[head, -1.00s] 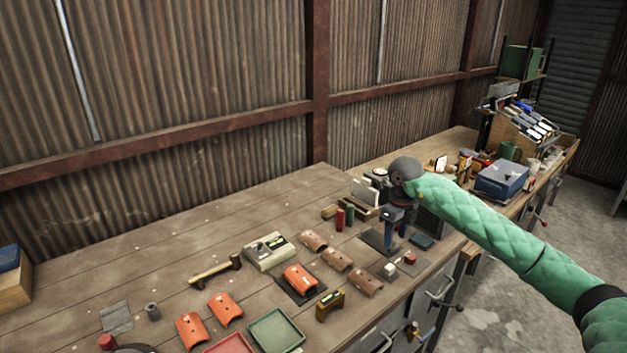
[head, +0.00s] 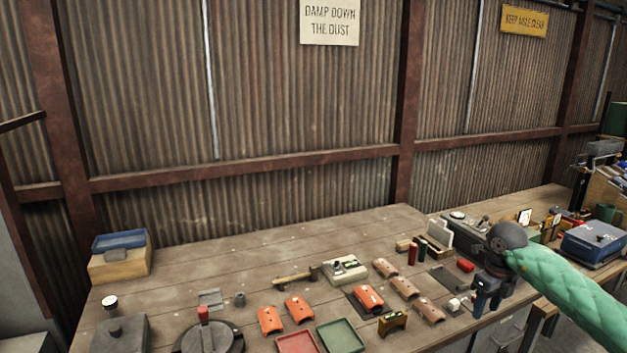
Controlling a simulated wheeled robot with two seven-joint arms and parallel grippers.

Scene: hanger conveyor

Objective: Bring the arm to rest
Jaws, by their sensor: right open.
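My right arm comes in from the right edge in a green quilted sleeve. My right gripper (head: 484,303) hangs below the dark wrist, pointing down over the right part of the wooden workbench (head: 270,247). Its jaws are open, and I see nothing held between them. The wrist and gripper hide part of the bench behind them. My left gripper is not in view.
Orange curved pieces (head: 299,309), brown curved pieces (head: 405,287), a red tray (head: 297,342), a green tray (head: 341,336) and a hammer (head: 297,277) lie on the bench. A blue box (head: 594,243) stands at right. The back left of the bench is mostly clear.

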